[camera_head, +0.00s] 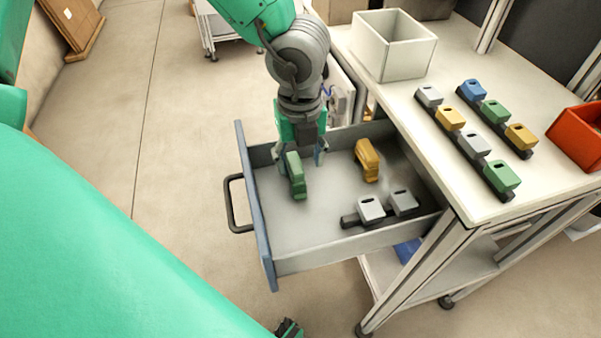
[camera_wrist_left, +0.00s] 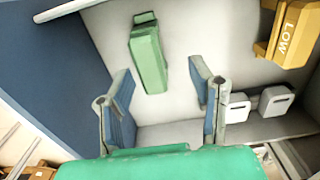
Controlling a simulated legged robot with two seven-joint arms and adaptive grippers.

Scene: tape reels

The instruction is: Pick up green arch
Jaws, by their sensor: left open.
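The green arch (camera_head: 295,176) lies in the open drawer (camera_head: 300,212), near its front panel. It also shows in the left wrist view (camera_wrist_left: 149,57), beyond the fingertips and between their lines. My left gripper (camera_head: 301,155) points down into the drawer, right at the green arch, with its fingers apart. In the left wrist view my left gripper (camera_wrist_left: 158,72) is open with nothing between its fingers. The head view does not clearly show whether a finger touches the arch.
A yellow piece (camera_head: 367,160) and two grey pieces on a dark rail (camera_head: 371,210) share the drawer. The blue front panel (camera_head: 256,205) and drawer walls surround the arch. On the table stand a white bin (camera_head: 392,45), a red bin (camera_head: 577,136) and rails of coloured pieces (camera_head: 473,145).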

